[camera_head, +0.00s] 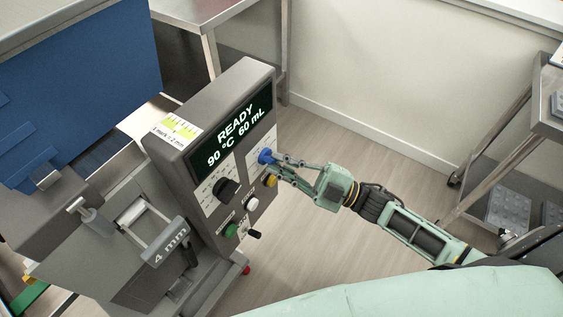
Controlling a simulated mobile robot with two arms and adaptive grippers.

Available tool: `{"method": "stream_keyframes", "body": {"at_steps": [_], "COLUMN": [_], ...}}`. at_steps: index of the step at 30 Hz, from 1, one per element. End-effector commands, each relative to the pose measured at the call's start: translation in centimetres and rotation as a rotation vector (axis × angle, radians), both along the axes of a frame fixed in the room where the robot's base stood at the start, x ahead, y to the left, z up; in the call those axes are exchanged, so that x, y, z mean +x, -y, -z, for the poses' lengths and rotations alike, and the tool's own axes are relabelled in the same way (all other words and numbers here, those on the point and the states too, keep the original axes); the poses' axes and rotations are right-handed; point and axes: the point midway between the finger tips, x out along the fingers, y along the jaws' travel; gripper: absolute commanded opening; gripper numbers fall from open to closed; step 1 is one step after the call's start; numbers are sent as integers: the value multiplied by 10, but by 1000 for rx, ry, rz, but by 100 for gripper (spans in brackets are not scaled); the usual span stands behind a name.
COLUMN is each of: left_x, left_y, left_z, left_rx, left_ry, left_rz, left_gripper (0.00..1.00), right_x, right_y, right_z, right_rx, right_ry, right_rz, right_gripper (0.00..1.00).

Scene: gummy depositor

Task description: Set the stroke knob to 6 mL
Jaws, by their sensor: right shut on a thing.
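The grey control box (208,98) has a dark display (232,130) that reads READY, 90 °C and what looks like 60 mL; I cannot make out a decimal point. A blue knob (265,156) sits on the panel's right side. My left gripper is not in view.
Near the gripper are a yellow button (270,181), a black knob (227,190), a white button (252,204), a green button (231,230) and a small black lever (254,235). A 4 mm plate (165,247) is at lower left. A metal cart (540,125) stands right.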

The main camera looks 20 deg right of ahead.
Motion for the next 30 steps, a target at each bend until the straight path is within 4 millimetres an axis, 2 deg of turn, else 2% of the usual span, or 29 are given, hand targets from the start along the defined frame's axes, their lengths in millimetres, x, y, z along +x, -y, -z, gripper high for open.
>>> {"method": "stream_keyframes", "body": {"at_steps": [1, 2, 8, 16, 20, 30], "left_x": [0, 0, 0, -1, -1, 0], "left_y": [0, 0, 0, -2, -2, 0], "left_z": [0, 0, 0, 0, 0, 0], "left_rx": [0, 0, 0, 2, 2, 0], "left_ry": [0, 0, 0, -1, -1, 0], "left_rz": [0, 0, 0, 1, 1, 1], "left_gripper": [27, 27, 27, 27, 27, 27], "right_x": [0, 0, 0, 0, -5, -43], "right_y": [0, 0, -1, 0, 6, 59], "right_z": [-1, -1, -1, 0, 3, 22], "right_rx": [4, 4, 2, 0, 0, -3], "right_ry": [-1, -1, 1, 1, -3, -5], "right_rz": [0, -1, -1, -1, 0, 1], "right_gripper": [0, 13, 29, 29, 29, 29]}}
